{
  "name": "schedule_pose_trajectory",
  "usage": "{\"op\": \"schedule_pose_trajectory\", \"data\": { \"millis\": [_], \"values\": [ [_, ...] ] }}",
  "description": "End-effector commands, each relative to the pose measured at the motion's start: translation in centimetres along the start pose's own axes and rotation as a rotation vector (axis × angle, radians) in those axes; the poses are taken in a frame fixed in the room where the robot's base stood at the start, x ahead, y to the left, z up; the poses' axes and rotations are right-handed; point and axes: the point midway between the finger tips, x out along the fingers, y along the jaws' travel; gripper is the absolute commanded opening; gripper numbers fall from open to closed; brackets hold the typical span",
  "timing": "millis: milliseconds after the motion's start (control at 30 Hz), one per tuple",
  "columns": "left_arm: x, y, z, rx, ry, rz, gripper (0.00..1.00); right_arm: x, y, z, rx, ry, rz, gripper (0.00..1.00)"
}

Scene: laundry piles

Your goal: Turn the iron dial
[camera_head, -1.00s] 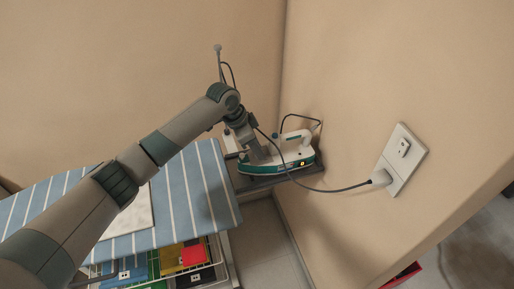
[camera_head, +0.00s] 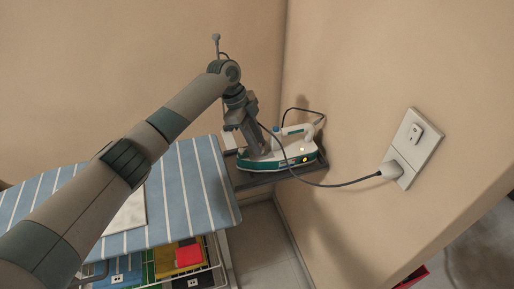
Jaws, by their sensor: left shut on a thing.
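The iron (camera_head: 283,160) is white and teal and sits on a dark rest at the end of the ironing board. A small lit light shows on its side, and a blue knob stands near its handle. The dial itself is too small to make out clearly. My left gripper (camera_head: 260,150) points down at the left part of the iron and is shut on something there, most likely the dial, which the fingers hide. My right gripper is not in view.
The striped blue ironing board (camera_head: 205,190) lies under my left arm. A wire basket of folded cloths (camera_head: 188,256) stands below it. A cord runs to a plug in the wall socket (camera_head: 408,150). Beige walls close in behind and to the right.

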Motion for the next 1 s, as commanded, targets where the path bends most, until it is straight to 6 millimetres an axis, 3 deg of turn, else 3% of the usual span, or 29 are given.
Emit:
{"op": "schedule_pose_trajectory", "data": {
  "millis": [33, 300, 900, 933, 1000],
  "values": [
    [0.3, -0.2, 0.1, 0.033, 0.001, 0.012, 0.01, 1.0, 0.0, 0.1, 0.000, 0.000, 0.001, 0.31],
    [0.2, -0.2, 0.0, 0.177, 0.000, 0.071, 0.01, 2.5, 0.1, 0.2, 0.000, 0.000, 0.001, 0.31],
    [-0.1, -0.2, 0.0, 0.227, -0.001, 0.092, 0.01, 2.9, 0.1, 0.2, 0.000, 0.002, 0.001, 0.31],
    [-0.1, -0.2, 0.0, 0.227, -0.001, 0.092, 0.31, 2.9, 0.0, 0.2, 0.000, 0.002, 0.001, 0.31],
    [-0.1, -0.2, 0.0, 0.226, -0.001, 0.092, 0.42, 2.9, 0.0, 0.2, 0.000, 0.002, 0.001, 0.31]
  ]
}}
